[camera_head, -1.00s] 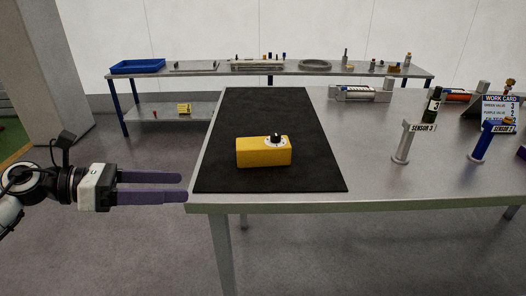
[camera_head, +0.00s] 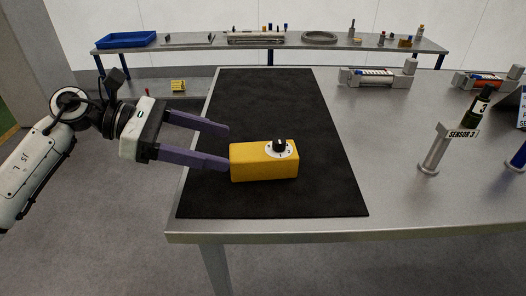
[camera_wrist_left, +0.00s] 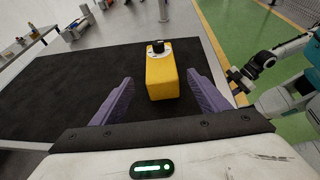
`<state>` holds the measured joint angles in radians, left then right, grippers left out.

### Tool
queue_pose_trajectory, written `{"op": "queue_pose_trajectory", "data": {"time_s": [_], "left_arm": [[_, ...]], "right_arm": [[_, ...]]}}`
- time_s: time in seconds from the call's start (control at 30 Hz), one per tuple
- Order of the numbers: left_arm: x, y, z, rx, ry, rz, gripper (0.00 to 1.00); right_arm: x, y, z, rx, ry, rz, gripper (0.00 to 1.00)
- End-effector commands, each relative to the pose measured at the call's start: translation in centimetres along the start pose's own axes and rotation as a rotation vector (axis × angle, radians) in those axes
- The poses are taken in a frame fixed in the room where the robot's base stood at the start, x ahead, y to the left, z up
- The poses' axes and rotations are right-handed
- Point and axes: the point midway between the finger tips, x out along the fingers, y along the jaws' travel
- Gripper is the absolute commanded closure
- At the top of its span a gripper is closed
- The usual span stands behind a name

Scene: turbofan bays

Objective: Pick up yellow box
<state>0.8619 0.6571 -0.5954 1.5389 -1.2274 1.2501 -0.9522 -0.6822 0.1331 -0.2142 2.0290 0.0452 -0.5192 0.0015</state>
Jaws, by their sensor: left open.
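The yellow box (camera_head: 262,164), with a black knob on a white dial on top, sits on the black mat (camera_head: 275,100) near the table's front left. My left gripper (camera_head: 228,146) comes in from the left with its purple fingers open and empty. In the head view its fingertips are close to the box's left end. In the left wrist view the yellow box (camera_wrist_left: 164,78) lies ahead between the two open fingers, just beyond the tips. I cannot tell whether a fingertip touches it.
A Sensor 3 stand (camera_head: 432,155) and a cylinder fixture (camera_head: 376,78) stand there. A back bench holds a blue tray (camera_head: 126,40) and several small parts.

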Motion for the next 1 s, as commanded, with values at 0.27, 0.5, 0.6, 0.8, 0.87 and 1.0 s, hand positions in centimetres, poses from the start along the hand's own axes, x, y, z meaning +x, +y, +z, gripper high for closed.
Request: {"op": "queue_pose_trajectory", "data": {"time_s": [0.27,0.5,0.6,0.8,0.87,1.0], "left_arm": [[3.8,-0.1,0.0,-0.001,-0.002,-0.002,0.31],[7.1,0.0,-0.4,-0.002,-0.003,-0.004,0.31],[8.3,0.0,-0.5,-0.002,-0.002,-0.004,0.31],[9.0,0.1,-0.6,-0.002,0.0,0.0,0.31],[8.9,0.1,-0.6,-0.002,0.0,0.0,0.31],[8.9,0.1,-0.6,-0.002,0.0,-0.001,0.45]], "right_arm": [[-0.5,-0.2,1.5,0.003,-0.033,-0.001,0.6],[-0.8,-0.2,1.1,0.002,-0.033,-0.001,0.6],[-0.7,-0.2,0.9,0.0,-0.029,0.0,0.6],[-0.5,-0.1,0.1,-0.003,-0.015,0.001,0.6],[-0.5,-0.1,0.0,-0.003,-0.013,0.001,0.6],[-0.5,-0.1,0.0,-0.002,-0.012,0.001,0.6]]}}
